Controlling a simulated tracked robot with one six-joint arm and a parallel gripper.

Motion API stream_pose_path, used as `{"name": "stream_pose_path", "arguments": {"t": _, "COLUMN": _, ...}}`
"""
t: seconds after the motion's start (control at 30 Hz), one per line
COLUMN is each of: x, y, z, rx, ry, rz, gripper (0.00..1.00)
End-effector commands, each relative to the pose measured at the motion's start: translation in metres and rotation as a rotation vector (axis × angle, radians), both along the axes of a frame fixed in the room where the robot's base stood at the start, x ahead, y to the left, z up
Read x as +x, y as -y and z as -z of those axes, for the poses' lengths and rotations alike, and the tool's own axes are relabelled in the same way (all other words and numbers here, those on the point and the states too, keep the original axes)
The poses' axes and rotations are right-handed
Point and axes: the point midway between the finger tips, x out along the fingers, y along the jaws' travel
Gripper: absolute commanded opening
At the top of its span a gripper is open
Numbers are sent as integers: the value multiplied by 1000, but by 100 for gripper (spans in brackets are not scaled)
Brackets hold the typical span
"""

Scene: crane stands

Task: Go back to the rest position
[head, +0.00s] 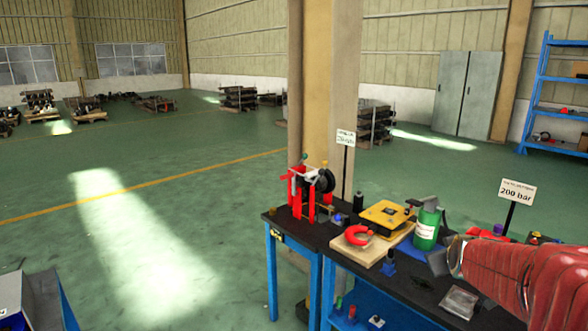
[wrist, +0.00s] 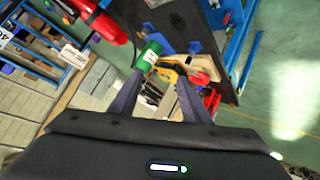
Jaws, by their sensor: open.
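My gripper (wrist: 160,88) is open in the wrist view, with its two dark fingers apart and nothing held between them. In the head view, its dark end (head: 440,262) shows at the right, over the dark-topped workbench (head: 402,283), beside a green bottle (head: 426,228). The red-covered part behind it, at the right edge, looks like my arm. The green bottle also shows in the wrist view (wrist: 149,56), beyond the fingers. How far the fingers are from the bench top is hard to tell.
The bench holds a yellow case (head: 386,214), a red ring-shaped piece (head: 358,235) on a board, a red stand (head: 311,192) and a "200 bar" sign (head: 517,192). A pillar (head: 330,110) stands behind. Green floor (head: 190,200) is open to the left.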

Motion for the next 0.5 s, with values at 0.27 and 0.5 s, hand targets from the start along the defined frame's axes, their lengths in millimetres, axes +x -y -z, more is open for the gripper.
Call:
{"name": "stream_pose_path", "arguments": {"t": 0.27, "x": -56, "y": -74, "z": -11, "rx": 119, "ry": -76, "rz": -25, "gripper": 43}}
{"name": "stream_pose_path", "arguments": {"t": 0.5, "x": -112, "y": -127, "z": -11, "rx": 209, "ry": -154, "rz": -35, "gripper": 43}}
